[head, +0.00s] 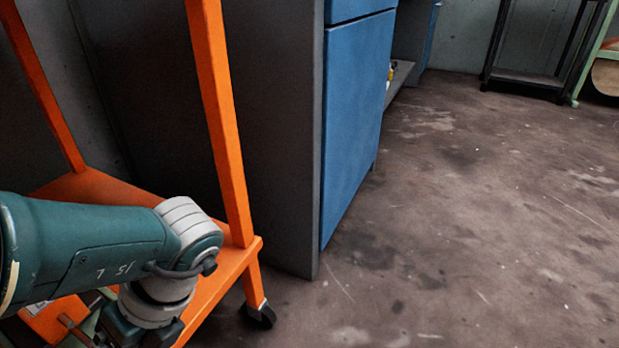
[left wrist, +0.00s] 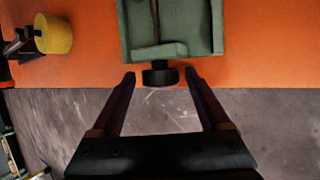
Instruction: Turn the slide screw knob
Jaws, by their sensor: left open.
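In the left wrist view the slide screw knob (left wrist: 160,74) is a short black cylinder on the near end of a green slide body (left wrist: 178,50). The slide body lies on an orange shelf (left wrist: 265,55), and the knob sits close to the shelf's edge. My left gripper (left wrist: 160,76) is open, with one finger on each side of the knob and a visible gap on both sides. In the head view my left arm reaches down to the orange cart (head: 224,130) at the lower left. The knob cannot be made out there. My right gripper is in neither view.
A yellow cylinder (left wrist: 54,33) with a dark part beside it is on the shelf at the upper left of the wrist view. A blue and grey cabinet (head: 350,110) stands right of the cart. The floor (head: 480,220) at the right is clear.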

